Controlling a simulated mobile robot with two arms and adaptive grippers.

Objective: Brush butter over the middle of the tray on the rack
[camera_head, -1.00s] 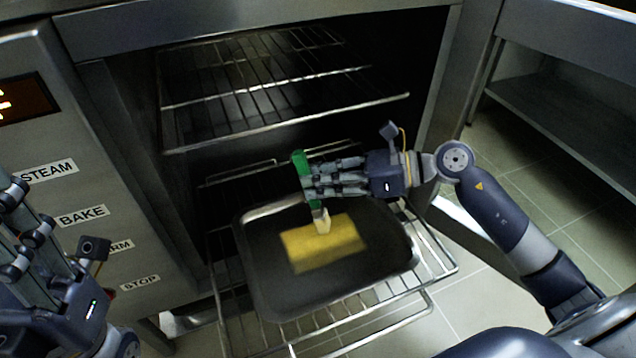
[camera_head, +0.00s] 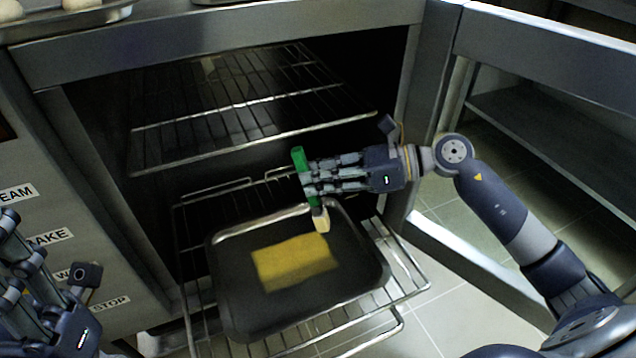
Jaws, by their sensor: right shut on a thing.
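A dark tray (camera_head: 350,270) with a pale metal rim lies on the pulled-out lower rack (camera_head: 408,285) of the oven. A yellow butter patch (camera_head: 292,262) covers part of its middle, with dark bare tray around it. My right gripper (camera_head: 308,178) is shut on the green handle of a brush (camera_head: 298,158) and holds it nearly upright above the tray. The pale bristle end points down at the patch's upper right corner; whether it touches the tray I cannot tell. My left gripper (camera_head: 25,262) hangs open and empty at the lower left, partly cut off by the frame.
An empty upper rack (camera_head: 250,105) sits inside the oven above the tray. The oven's control panel (camera_head: 50,210) stands at the left. The open door (camera_head: 480,265) is at the right, below my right arm. A tray with pale round items (camera_head: 80,5) stands on top.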

